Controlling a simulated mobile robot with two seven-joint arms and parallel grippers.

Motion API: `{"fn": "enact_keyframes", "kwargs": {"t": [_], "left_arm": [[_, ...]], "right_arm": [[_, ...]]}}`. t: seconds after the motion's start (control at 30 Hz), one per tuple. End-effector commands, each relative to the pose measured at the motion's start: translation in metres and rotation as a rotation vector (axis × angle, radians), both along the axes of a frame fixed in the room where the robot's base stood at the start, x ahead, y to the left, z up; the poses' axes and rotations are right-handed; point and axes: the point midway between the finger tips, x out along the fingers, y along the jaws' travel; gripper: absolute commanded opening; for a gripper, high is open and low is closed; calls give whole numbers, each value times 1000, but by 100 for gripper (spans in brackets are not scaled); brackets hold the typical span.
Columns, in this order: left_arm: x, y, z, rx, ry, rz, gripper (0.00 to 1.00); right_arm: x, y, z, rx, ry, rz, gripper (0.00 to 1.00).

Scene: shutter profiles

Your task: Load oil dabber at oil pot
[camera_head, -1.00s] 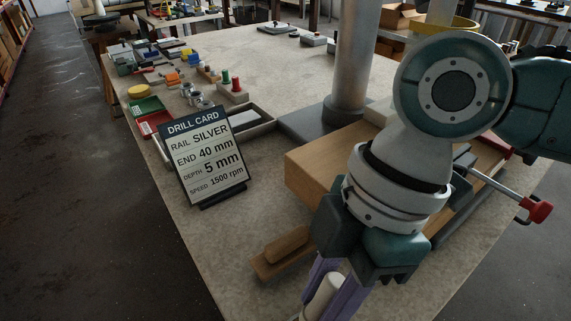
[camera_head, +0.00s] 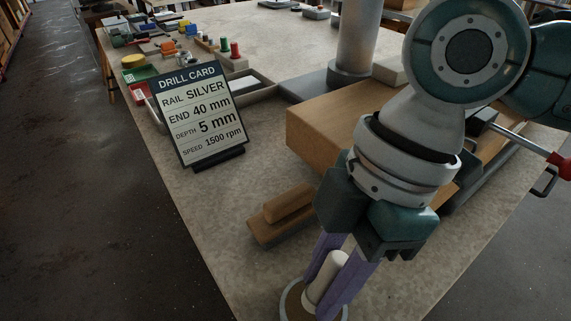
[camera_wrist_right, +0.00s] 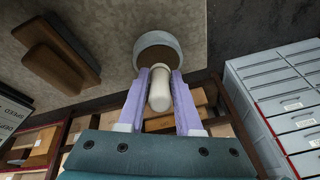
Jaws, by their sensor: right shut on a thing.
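My right gripper (camera_head: 340,280) has its two purple fingers closed on the oil dabber (camera_head: 323,275), a white rounded cylinder. The dabber also shows between the fingers in the right wrist view (camera_wrist_right: 159,92). The oil pot (camera_head: 287,300) is a round, pale-rimmed dish with a brown inside, at the bottom of the head view. In the right wrist view the pot (camera_wrist_right: 176,41) is just past the dabber's far end. The dabber's lower end overlaps the pot in both views; I cannot tell whether it touches the inside. My left gripper is not in view.
A wooden block with a rounded bar (camera_head: 280,218) lies left of the gripper. The drill card (camera_head: 208,118) stands farther back. A large wooden block (camera_head: 315,128) and a metal column (camera_head: 355,45) are behind. The table's left edge runs close to the pot.

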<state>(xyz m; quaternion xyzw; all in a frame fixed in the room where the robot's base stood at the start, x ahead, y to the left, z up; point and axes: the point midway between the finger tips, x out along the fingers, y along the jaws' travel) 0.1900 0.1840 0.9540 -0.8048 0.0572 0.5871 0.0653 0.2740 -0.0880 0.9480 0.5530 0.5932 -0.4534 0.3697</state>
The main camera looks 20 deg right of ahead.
Motion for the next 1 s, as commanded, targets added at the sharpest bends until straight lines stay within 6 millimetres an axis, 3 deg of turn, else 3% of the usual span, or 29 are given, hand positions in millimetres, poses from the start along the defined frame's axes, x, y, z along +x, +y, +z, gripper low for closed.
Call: {"fn": "enact_keyframes", "kwargs": {"t": [1.0], "left_arm": [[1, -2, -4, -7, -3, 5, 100]], "right_arm": [[0, 0, -8, 0, 1, 0, 0]]}}
